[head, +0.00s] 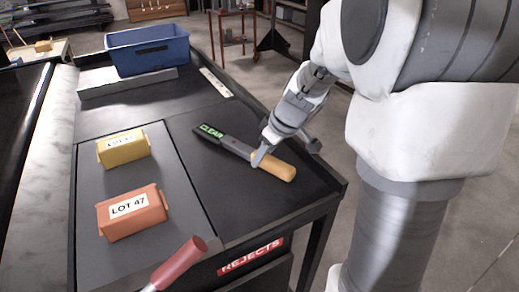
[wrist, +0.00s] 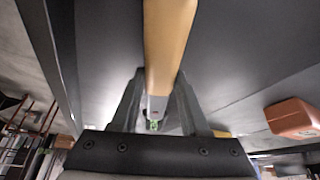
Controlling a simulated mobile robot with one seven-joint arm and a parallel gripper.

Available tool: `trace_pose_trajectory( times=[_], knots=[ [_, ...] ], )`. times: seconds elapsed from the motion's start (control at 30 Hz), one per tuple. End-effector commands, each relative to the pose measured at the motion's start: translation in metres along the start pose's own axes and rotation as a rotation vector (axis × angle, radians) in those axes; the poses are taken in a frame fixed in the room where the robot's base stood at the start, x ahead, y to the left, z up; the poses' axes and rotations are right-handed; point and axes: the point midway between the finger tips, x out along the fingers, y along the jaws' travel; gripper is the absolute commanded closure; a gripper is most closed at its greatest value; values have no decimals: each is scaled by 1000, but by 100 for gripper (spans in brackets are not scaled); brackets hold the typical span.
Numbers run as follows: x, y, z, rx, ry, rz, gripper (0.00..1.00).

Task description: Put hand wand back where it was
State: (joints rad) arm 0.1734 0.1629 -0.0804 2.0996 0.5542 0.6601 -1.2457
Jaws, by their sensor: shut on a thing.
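The hand wand (head: 222,140) has a black paddle with a green "CLEAR" display at its far left end and a yellow-orange handle at its near right end. My gripper (head: 260,156) is shut on the wand where the handle meets the black part. In the wrist view the yellow handle (wrist: 170,40) runs up from between my gripper's fingers (wrist: 158,88). The wand lies roughly level over the right part of the black table. I cannot tell if it touches the surface.
On the grey panel left of the wand sit a yellow box (head: 123,148) and an orange "LOT 47" box (head: 132,212). A blue bin (head: 147,50) stands at the back. A red handle (head: 180,262) shows at the near edge, beside a "REJECTS" label (head: 250,257).

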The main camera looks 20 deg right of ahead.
Motion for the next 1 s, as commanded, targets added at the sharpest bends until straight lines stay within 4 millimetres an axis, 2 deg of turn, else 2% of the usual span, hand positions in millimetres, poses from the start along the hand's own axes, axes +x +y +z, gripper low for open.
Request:
trace_pose_trajectory(
  times=[0.3,0.33,0.47,0.87,1.0],
  knots=[
    [3,0,1,-1,2,1,100],
    [2,0,1,-1,0,0,50],
    [2,0,1,-1,0,0,27],
    [-2,0,-1,0,0,0,26],
    [-22,1,-1,-2,4,4,26]
  ],
)
